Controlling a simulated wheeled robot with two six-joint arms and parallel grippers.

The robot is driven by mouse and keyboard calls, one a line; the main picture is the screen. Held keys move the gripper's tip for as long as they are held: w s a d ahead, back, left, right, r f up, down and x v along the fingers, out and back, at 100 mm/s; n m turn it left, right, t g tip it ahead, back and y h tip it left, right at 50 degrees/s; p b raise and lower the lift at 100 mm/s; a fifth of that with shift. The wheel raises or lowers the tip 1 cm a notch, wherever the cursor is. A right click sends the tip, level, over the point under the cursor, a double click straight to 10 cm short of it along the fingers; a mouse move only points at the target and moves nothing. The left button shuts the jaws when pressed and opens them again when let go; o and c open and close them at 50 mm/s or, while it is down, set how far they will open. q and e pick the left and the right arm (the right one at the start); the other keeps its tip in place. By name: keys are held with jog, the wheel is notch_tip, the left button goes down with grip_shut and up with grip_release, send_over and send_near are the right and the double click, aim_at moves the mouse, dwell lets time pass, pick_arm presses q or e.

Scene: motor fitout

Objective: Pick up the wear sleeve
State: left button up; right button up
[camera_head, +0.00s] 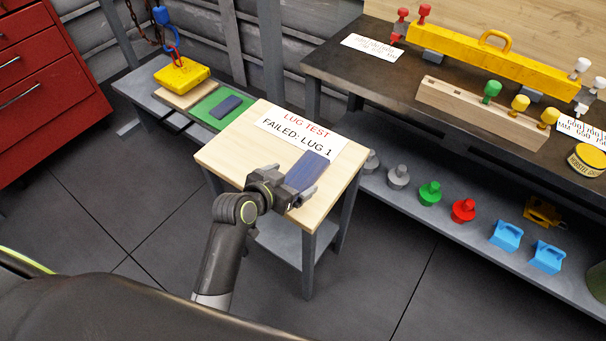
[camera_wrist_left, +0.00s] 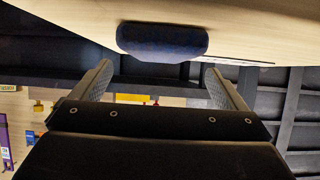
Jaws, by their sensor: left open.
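A dark blue wear sleeve (camera_head: 309,169) lies flat on the small wooden-topped table, beside the lower right end of the "FAILED: LUG 1" sheet. In the left wrist view the blue sleeve (camera_wrist_left: 162,41) sits ahead of the fingers, roughly centred between them. My left gripper (camera_head: 292,184) is open at the sleeve's near end, with a finger to each side. The left wrist view shows both fingers (camera_wrist_left: 158,72) apart with nothing held between them. I cannot tell whether either finger touches the sleeve. My right gripper is in neither view.
A similar dark blue piece (camera_head: 227,107) lies on a green mat (camera_head: 203,113) on the left bench. The white sheet (camera_head: 300,131) lies on the small table (camera_head: 229,153). A dark bench (camera_head: 345,75) with a yellow beam (camera_head: 480,55) stands right, above a shelf of coloured parts.

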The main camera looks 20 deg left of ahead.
aim_at(303, 173)
pick_arm(q)
jog(key=shift+x, duration=2.55)
jog(key=shift+r, duration=0.1)
jog(key=c, duration=1.1)
